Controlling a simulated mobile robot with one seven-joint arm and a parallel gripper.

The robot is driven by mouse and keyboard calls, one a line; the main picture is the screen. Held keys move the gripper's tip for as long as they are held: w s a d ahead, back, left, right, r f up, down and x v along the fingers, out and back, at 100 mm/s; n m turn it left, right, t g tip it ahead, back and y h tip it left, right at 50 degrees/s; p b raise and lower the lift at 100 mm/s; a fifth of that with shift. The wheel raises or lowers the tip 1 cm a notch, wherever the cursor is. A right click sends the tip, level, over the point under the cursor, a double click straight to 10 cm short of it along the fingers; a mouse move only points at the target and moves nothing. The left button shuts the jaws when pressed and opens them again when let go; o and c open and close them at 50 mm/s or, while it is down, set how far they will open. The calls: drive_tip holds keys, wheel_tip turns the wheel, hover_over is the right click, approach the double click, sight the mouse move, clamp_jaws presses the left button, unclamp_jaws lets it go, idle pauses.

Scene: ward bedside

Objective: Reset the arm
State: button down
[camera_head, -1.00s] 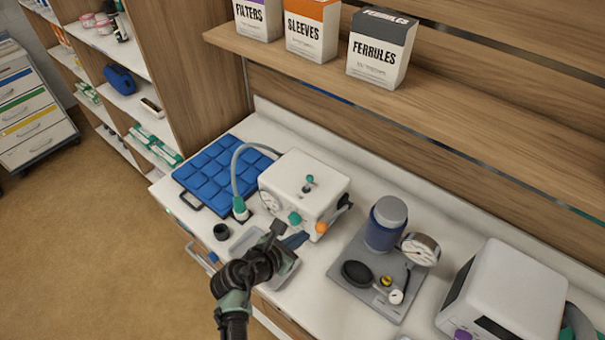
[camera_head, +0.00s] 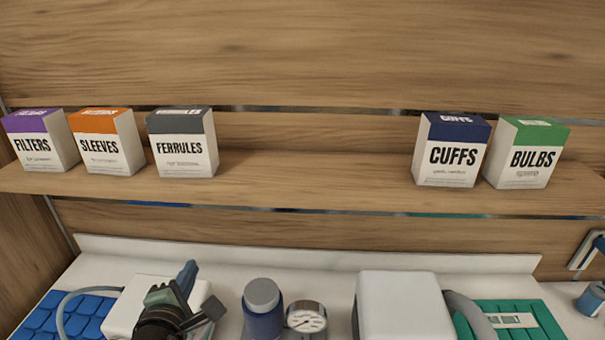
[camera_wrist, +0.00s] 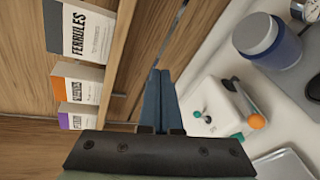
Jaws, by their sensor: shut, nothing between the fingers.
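My gripper (camera_head: 188,272) is at the lower left of the head view, raised in front of the white device (camera_head: 126,308) on the counter. In the wrist view the two blue fingers of my gripper (camera_wrist: 158,75) lie together, shut and empty. The white device also shows there (camera_wrist: 210,108), with its teal knob and orange knob, to the right of the fingers. My gripper's dark wrist hides part of the device in the head view.
The shelf (camera_head: 310,185) above holds FERRULES (camera_head: 184,160), SLEEVES (camera_head: 102,155), FILTERS (camera_head: 36,150), CUFFS (camera_head: 450,165) and BULBS (camera_head: 520,170) boxes. A blue jar (camera_head: 262,318), a gauge (camera_head: 306,318) and a white machine (camera_head: 400,300) stand on the counter. The shelf's middle is clear.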

drive_tip(key=w+d+r+m+t+b, duration=0.1)
drive_tip(key=d+r+m+t+b, duration=0.1)
drive_tip(key=d+r+m, duration=0.3)
drive_tip(key=d+r+m+t+b, duration=0.1)
drive_tip(key=d+r+m, duration=0.1)
drive_tip(key=r, duration=0.5)
drive_tip(key=s+d+r+m+t+b, duration=0.2)
drive_tip(key=s+d+r+m+t, duration=0.1)
drive_tip(key=s+d+r+m, duration=0.1)
drive_tip(key=s+d+r+m+t+h+b, duration=0.1)
drive_tip(key=s+d+r+m, duration=0.4)
drive_tip(key=r, duration=0.6)
drive_tip(key=s+d+r+m+t+b, duration=0.4)
drive_tip(key=s+d+r+m+t, duration=0.1)
drive_tip(key=s+r+m, duration=0.1)
drive_tip(key=s+r, duration=0.1)
drive_tip(key=s, duration=0.1)
drive_tip(key=shift+s+r+m+t+h, duration=0.2)
drive_tip(key=shift+s+m+t+h, duration=0.1)
drive_tip(key=shift+s, duration=0.05)
drive_tip(key=shift+f, duration=0.15)
